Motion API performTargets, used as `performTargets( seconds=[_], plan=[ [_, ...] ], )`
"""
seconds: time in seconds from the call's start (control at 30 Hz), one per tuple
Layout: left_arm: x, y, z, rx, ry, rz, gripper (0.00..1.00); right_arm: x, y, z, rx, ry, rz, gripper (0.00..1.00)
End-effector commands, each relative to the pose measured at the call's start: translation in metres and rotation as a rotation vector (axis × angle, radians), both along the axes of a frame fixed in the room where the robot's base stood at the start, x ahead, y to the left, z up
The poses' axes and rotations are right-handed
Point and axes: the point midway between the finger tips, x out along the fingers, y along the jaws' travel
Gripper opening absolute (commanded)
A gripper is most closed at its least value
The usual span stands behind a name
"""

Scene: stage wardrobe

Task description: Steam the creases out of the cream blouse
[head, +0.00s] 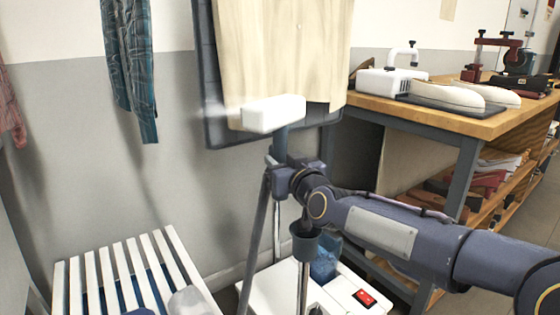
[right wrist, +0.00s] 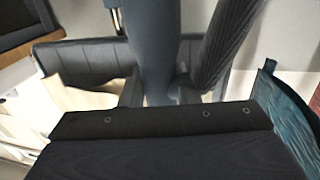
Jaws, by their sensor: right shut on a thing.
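The cream blouse (head: 280,50) hangs against a dark padded board (head: 206,70), its lower part showing at the top of the head view. Soft vertical folds run down it. My right gripper (head: 282,162) is shut on the dark handle (head: 281,142) of the steamer. The white steamer head (head: 273,115) is at the blouse's lower hem, with pale steam at its left end; I cannot tell if it touches the cloth. In the right wrist view the handle (right wrist: 153,45) runs between the fingers, and the blouse (right wrist: 55,105) shows at left. My left gripper is out of view.
The white steamer base (head: 270,292) with a red switch and blue tank (head: 325,260) stands below my right arm. A white slatted bench (head: 125,270) is at lower left. A wooden workbench (head: 470,120) stands right. A plaid garment (head: 130,60) hangs left.

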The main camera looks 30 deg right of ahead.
Motion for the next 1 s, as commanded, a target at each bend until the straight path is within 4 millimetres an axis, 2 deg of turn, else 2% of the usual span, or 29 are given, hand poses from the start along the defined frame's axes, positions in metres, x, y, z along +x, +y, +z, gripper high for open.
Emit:
performTargets(
  seconds=[0.17, 0.7, 1.0],
  plan=[
    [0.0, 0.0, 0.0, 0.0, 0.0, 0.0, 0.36, -0.006, -0.001, 0.002, 0.0, -0.004, -0.001, 0.0],
    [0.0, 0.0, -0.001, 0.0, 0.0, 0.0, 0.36, -0.058, -0.007, -0.001, 0.0, 0.003, -0.006, 0.0],
    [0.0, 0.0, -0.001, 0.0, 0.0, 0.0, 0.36, -0.061, -0.007, 0.0, 0.0, 0.001, -0.004, 0.0]
  ],
)
